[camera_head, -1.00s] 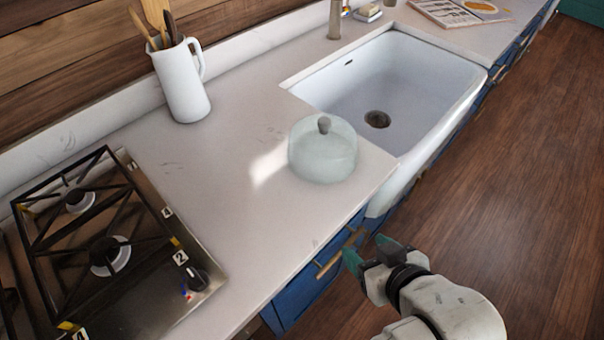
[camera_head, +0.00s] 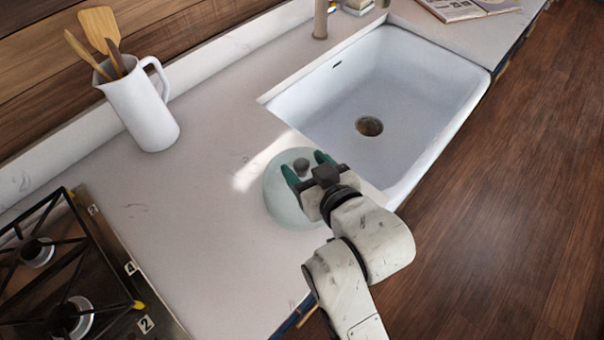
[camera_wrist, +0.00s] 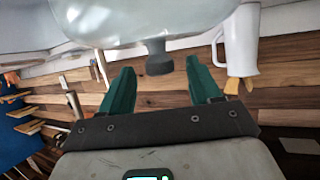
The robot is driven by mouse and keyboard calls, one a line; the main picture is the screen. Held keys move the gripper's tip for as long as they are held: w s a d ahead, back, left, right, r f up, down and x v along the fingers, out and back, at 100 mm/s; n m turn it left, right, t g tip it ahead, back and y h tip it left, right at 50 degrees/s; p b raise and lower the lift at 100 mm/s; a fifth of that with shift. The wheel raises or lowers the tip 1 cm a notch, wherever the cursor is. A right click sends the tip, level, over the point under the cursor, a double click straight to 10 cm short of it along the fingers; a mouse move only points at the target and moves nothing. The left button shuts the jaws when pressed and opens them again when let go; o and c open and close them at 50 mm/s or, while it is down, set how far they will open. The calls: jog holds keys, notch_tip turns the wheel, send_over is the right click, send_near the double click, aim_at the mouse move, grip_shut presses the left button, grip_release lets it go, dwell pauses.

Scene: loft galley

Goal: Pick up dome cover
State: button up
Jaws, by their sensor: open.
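The dome cover (camera_head: 279,203) is a pale, see-through glass dome with a dark grey knob (camera_head: 301,167). It sits on the light counter near the sink's front left corner. My gripper (camera_head: 306,166) is open, its two green fingers on either side of the knob in the head view. My wrist and forearm hide the dome's right part. In the wrist view, which looks upside down, the dome (camera_wrist: 140,20) fills the top and the knob (camera_wrist: 159,65) shows between the fingertips. I cannot tell whether the fingers touch it.
A white sink (camera_head: 415,110) lies right of the dome. A white jug (camera_head: 143,115) with wooden utensils stands at the back left. A gas hob (camera_head: 110,290) is at the lower left. The counter (camera_head: 190,215) between hob and dome is clear.

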jog(key=shift+x, duration=1.1)
jog(key=shift+c, duration=0.4)
jog(key=c, duration=0.9)
jog(key=shift+o, duration=0.2)
